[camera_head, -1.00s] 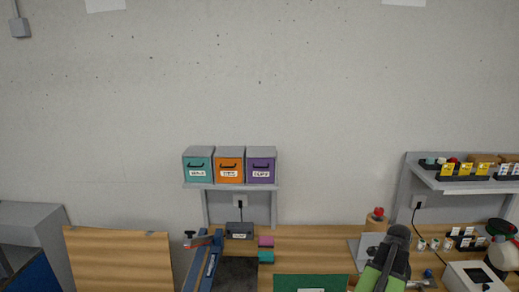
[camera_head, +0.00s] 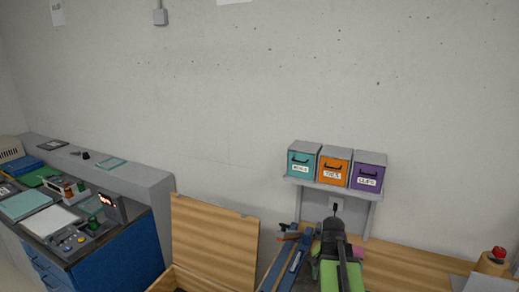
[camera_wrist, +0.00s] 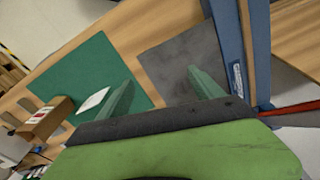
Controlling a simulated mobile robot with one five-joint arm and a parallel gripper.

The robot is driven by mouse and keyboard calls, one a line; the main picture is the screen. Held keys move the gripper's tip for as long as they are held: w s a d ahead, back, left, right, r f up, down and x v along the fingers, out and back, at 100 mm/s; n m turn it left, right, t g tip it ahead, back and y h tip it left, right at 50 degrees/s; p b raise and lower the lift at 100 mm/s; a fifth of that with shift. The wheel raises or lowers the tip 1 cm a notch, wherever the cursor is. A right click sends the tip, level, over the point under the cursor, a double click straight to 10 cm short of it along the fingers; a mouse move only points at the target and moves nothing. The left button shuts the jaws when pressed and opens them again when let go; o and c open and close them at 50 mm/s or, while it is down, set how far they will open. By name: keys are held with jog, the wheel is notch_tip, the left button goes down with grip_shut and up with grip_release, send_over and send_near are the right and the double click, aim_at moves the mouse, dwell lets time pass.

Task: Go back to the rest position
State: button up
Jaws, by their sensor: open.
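My gripper (camera_wrist: 161,88) shows in the wrist view with its two green fingers spread apart and nothing between them. It hangs above a wooden workbench (camera_wrist: 142,22), over a dark grey plate (camera_wrist: 185,62) and beside a green mat (camera_wrist: 85,70). A white piece lies on the mat. In the head view my green and black arm rises at the lower middle, in front of the bench; its fingertips cannot be made out there.
A blue frame (camera_wrist: 232,50) stands close right of the fingers. Teal, orange and purple boxes (camera_head: 334,165) sit on a wall shelf. A raised wooden panel (camera_head: 213,240) stands left of the bench. A blue cabinet (camera_head: 115,250) with a control panel is further left.

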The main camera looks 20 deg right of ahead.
jog(key=w+a+n, duration=0.2)
jog(key=a+n, duration=0.2)
jog(key=a, duration=0.6)
jog(key=w+a+n+y, duration=0.1)
jog(key=w+a+n, duration=0.25)
jog(key=a, duration=0.75)
jog(key=w+a+n, duration=0.2)
jog(key=a+n, duration=0.3)
jog(key=a, duration=0.5)
jog(key=s+a+f+b, duration=0.1)
jog(key=s+f+b, duration=0.2)
jog(key=f+b, duration=0.8)
jog(key=shift+f, duration=0.2)
